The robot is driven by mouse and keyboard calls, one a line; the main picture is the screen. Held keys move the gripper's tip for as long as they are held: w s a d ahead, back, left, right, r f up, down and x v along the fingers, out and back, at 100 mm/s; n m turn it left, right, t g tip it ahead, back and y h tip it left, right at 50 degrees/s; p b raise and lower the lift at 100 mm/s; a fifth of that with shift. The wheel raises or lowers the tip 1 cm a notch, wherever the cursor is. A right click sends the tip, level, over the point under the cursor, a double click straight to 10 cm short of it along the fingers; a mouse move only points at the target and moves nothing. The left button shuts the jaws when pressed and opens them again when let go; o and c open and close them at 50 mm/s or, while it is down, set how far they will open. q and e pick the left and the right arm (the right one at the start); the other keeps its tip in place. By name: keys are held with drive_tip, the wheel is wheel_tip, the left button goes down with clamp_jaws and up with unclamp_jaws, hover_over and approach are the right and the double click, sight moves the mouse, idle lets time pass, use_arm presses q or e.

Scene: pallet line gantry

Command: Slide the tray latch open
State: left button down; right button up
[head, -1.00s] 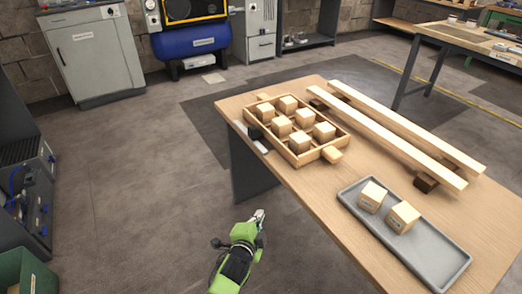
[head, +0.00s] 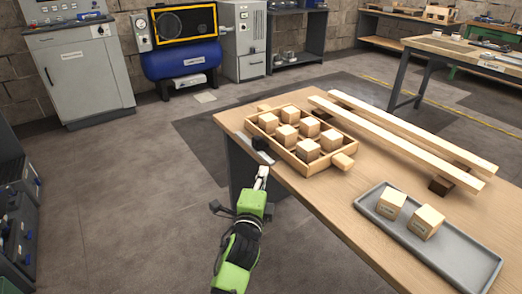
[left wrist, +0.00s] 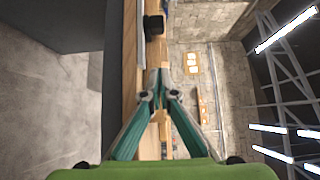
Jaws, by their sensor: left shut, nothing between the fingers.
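The wooden tray (head: 297,165) sits near the table's left end, with a short handle at each end and several wooden blocks inside. A black knob (head: 260,143), apparently the latch's, is at the tray's left side, beside a pale metal strip (head: 266,157) on the table edge. My left gripper (head: 263,170) is shut and empty, just short of the table edge and below the knob. In the left wrist view the fingertips (left wrist: 160,77) meet, and the black knob (left wrist: 153,24) is ahead of them, apart. My right gripper is not in view.
The wooden table (head: 340,203) also bears a grey tray (head: 442,252) with two labelled blocks and two long wooden rails (head: 400,138) on dark supports. A blue compressor (head: 182,60) and a cabinet (head: 82,72) stand behind. The floor left of the table is clear.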

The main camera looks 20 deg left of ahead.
use_arm(q)
drive_tip(key=b, duration=0.2)
approach(263, 142)
drive_tip(key=w+d, duration=0.2)
drive_tip(key=w, duration=0.1)
drive_tip(key=shift+d, duration=0.25)
drive_tip(key=w+a, duration=0.2)
drive_tip(key=shift+w+a, duration=0.15)
drive_tip(key=shift+a, duration=0.15)
drive_tip(key=shift+w+a, duration=0.25)
drive_tip(key=shift+a, duration=0.05)
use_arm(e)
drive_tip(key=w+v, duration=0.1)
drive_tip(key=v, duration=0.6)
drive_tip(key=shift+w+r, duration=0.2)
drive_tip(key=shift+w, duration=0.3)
